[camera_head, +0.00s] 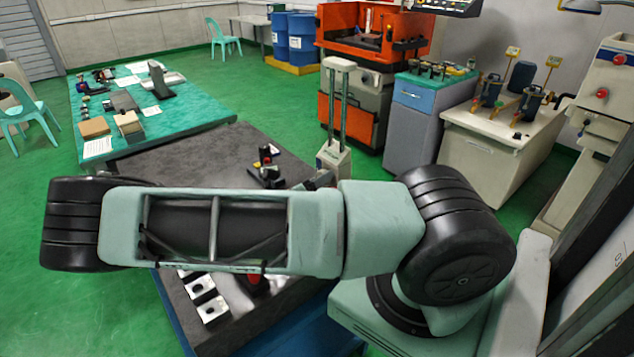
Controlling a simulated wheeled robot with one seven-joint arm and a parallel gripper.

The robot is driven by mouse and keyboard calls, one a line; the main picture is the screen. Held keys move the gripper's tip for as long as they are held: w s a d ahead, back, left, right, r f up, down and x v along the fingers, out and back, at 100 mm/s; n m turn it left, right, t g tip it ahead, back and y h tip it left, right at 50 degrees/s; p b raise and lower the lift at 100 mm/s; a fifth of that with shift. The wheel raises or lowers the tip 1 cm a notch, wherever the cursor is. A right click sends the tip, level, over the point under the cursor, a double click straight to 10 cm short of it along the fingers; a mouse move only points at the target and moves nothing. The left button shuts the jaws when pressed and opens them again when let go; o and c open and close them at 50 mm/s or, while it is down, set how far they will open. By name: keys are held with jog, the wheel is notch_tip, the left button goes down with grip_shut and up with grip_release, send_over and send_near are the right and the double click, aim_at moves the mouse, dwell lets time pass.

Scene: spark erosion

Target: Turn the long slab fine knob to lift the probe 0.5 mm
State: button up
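My own pale green arm stretches across the middle of the head view and covers much of the dark slab table (160,160). My gripper cannot be made out. A small black device with a red top (267,165) stands on the slab just beyond the arm. A pale stand with two upright columns (337,110) rises at the slab's far right corner. A small red part (255,283) shows just below the arm, mostly hidden. I cannot make out a fine knob or a probe tip at this size.
Several pale blocks with dark holes (203,293) lie on the slab's near part. A green-topped table (190,115) with papers and tools adjoins at the back left. An orange machine (372,45), a grey cabinet (412,125) and a cream bench (500,150) stand behind.

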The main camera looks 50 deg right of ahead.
jog(key=shift+a, duration=0.1)
jog(key=w+a+b, duration=0.1)
jog(key=a+b, duration=0.5)
jog(key=a, duration=1.1)
jog(key=shift+f, duration=0.25)
jog(key=shift+w+a, duration=0.1)
